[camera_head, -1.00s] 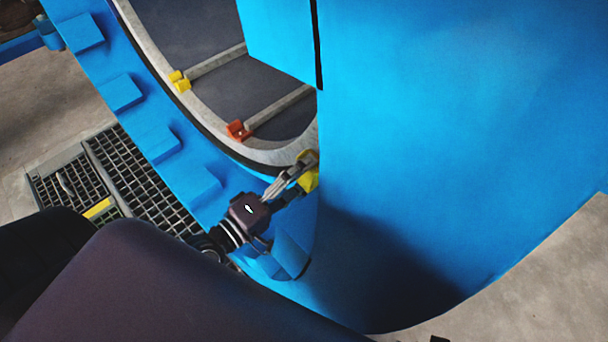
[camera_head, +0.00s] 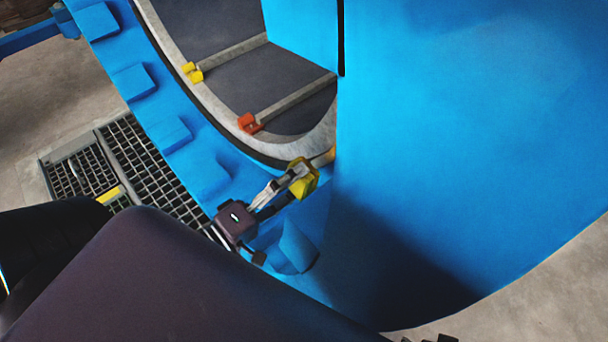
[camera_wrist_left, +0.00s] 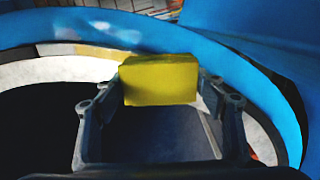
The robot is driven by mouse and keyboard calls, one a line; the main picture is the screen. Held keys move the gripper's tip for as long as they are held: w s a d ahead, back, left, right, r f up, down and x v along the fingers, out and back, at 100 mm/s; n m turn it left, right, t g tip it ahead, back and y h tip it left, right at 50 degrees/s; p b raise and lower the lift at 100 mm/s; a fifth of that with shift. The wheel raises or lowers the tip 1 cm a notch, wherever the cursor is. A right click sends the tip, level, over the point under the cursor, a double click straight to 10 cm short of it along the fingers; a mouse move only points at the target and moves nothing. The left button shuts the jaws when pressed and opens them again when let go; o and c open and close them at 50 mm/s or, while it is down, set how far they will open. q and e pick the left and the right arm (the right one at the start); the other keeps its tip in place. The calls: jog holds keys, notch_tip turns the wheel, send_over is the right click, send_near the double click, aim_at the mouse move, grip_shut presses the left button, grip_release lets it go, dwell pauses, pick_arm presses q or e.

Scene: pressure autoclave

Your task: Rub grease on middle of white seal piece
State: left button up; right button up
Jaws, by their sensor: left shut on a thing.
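My left gripper (camera_head: 285,186) is shut on a yellow block (camera_head: 304,178), beside the lower right of the round opening near the blue door's edge. The pale white seal ring (camera_head: 212,98) curves around that opening. In the left wrist view the yellow block (camera_wrist_left: 160,80) sits between both fingertips, in front of the pale ring (camera_wrist_left: 60,70). The block overlaps the ring's edge in the head view; I cannot tell whether they touch. No grease can be made out.
The large blue door (camera_head: 460,130) fills the right side. Blue lugs (camera_head: 134,82) line the rim. A red clip (camera_head: 249,123) and a yellow clip (camera_head: 193,72) sit inside the ring. A floor grate (camera_head: 150,165) lies at left. Small dark parts at the bottom right edge are unclear.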

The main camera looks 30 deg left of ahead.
pick_arm(q)
jog(key=shift+s+a, duration=0.15)
jog(key=shift+s, duration=0.35)
pick_arm(e)
jog(key=shift+s+f, duration=0.25)
jog(key=shift+f, duration=0.1)
pick_arm(q)
jog(key=shift+s, duration=0.1)
jog(key=shift+s+a, duration=0.1)
jog(key=shift+s, duration=0.2)
jog(key=shift+s+a, duration=0.15)
jog(key=shift+s, duration=0.2)
jog(key=shift+s+a+p, duration=0.2)
jog(key=shift+s+p, duration=0.1)
jog(key=shift+s, duration=0.35)
pick_arm(e)
jog(key=shift+s+f, duration=0.25)
jog(key=shift+f, duration=0.8)
jog(key=shift+w+r, duration=0.1)
jog(key=shift+r, duration=0.05)
